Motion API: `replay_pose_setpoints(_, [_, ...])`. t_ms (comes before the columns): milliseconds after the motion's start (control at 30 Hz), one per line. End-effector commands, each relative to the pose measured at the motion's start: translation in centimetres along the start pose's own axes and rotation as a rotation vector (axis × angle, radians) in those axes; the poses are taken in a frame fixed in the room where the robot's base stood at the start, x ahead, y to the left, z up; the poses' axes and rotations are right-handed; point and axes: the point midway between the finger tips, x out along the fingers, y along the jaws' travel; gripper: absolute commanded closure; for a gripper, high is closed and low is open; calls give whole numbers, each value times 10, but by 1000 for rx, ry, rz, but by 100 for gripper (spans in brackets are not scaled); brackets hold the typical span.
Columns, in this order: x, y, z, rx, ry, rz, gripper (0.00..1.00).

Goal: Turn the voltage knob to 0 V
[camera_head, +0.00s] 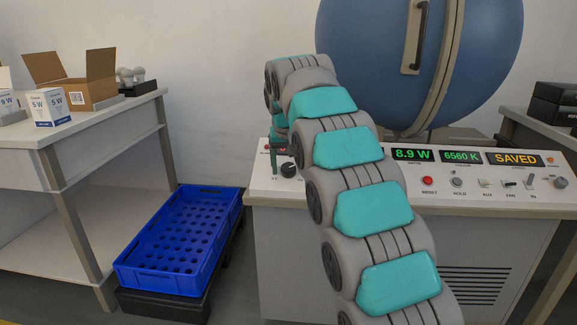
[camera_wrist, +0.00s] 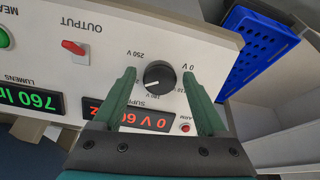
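The black round voltage knob (camera_wrist: 159,76) sits on the white panel under my wrist camera, which sees it upside down. Its white mark points to the lower left of the picture, away from the 0 V label at upper right. My gripper (camera_wrist: 158,80) is open, with one green finger on each side of the knob and visible gaps between. The red supply display (camera_wrist: 140,115) is partly hidden by my fingers, so I cannot read its full value. In the head view the knob (camera_head: 289,170) shows just beside my gripper's green finger (camera_head: 279,160).
A red output switch (camera_wrist: 73,47) and a small red alarm light (camera_wrist: 185,128) are near the knob. The console (camera_head: 400,190) also carries several buttons and displays. A blue crate (camera_head: 180,240) stands left of it. A bench (camera_head: 70,130) with boxes is farther left.

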Motion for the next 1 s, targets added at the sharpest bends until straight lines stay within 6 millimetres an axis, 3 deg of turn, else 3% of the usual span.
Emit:
replay_pose_setpoints(67, [0, 0, 0, 0, 0, 0, 35])
replay_pose_setpoints(633, [0, 0, 0, 0, -1, 0, 99])
replay_pose_setpoints(1000, [-1, 0, 0, -45, -4, 3, 100])
